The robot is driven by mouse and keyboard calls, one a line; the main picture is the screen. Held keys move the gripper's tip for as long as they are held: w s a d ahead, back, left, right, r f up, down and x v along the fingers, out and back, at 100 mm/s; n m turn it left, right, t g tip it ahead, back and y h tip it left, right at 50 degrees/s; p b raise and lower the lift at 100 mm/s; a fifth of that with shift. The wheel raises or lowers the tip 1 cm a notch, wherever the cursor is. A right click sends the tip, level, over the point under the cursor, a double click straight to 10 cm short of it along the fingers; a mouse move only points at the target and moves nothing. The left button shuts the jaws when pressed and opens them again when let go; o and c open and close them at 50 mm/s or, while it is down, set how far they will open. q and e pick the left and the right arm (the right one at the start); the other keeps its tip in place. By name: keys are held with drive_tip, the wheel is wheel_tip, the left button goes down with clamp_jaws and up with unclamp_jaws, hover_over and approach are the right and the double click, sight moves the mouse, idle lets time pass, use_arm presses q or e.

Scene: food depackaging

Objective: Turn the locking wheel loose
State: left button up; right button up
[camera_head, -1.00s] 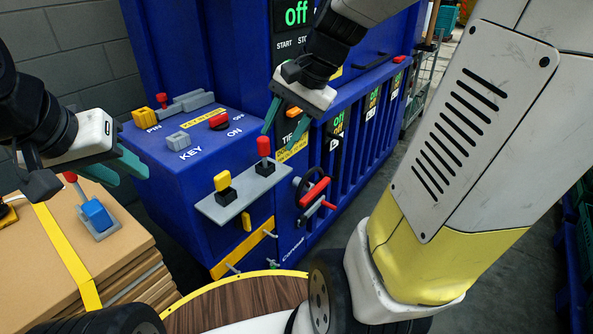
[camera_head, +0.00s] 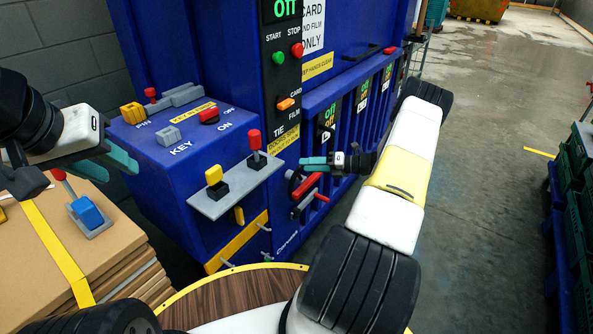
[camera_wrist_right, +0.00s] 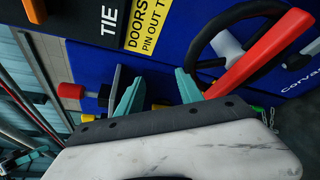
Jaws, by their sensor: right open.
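The locking wheel (camera_head: 294,181) is a black ring with a red bar handle (camera_head: 306,186), low on the front of the blue machine. In the right wrist view the wheel rim (camera_wrist_right: 194,50) and red handle (camera_wrist_right: 262,52) fill the upper right. My right gripper (camera_head: 312,164) is at the wheel's upper edge. Its teal fingers (camera_wrist_right: 157,90) are spread with nothing between them. One finger lies beside the handle's near end; I cannot tell whether they touch. My left gripper (camera_head: 120,163) is open and empty above the cardboard stack, away from the wheel.
The blue machine (camera_head: 235,255) has a grey shelf (camera_head: 230,198) with red and yellow levers left of the wheel. A cardboard stack (camera_head: 120,250) stands at the left. The floor (camera_head: 480,200) on the right is clear; green crates (camera_head: 580,160) stand at the far right.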

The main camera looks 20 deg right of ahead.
sight(311, 185)
drive_tip(key=s+d+f+m+t+h, duration=0.2)
drive_tip(key=d+f+m+t, duration=0.45)
drive_tip(key=f+m, duration=0.5)
drive_tip(key=shift+n, duration=0.55)
drive_tip(key=w+a, duration=0.1)
drive_tip(key=w, duration=0.1)
drive_tip(key=w+a+f, duration=0.1)
drive_tip(key=w, duration=0.1)
drive_tip(key=w+a+f, duration=0.1)
drive_tip(key=w, duration=0.1)
drive_tip(key=shift+a, duration=0.4)
drive_tip(key=shift+s, duration=0.1)
clamp_jaws()
